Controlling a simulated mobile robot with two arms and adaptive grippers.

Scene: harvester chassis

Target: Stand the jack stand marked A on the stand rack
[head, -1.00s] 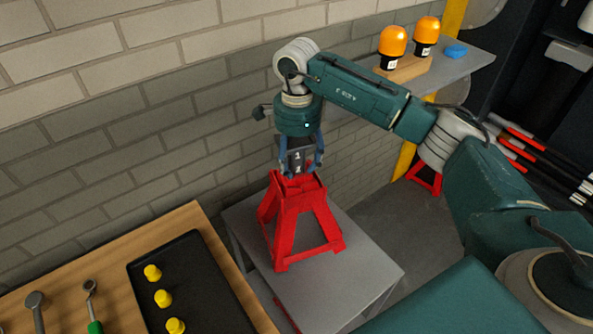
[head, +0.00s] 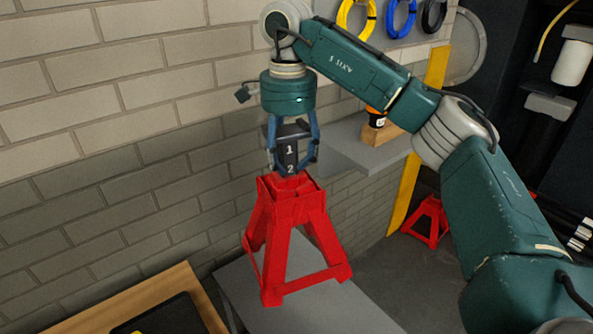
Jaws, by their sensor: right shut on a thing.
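A red jack stand (head: 295,235) hangs upright from my right gripper (head: 293,165), its feet apparently a little above a grey tabletop (head: 240,290). My right gripper points down and is shut on the stand's dark post, which shows the numbers 1 and 2. No letter A can be read on it. A second red stand (head: 432,218) is on the floor to the right, beside a yellow post. I cannot make out which thing is the stand rack. My left gripper is out of view.
A brick wall (head: 110,130) runs behind. A grey shelf (head: 350,150) with an orange-topped item (head: 377,118) is behind my right arm. A wooden bench (head: 180,285) with a black tray (head: 165,318) is at the lower left. Coiled hoses (head: 400,15) hang above.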

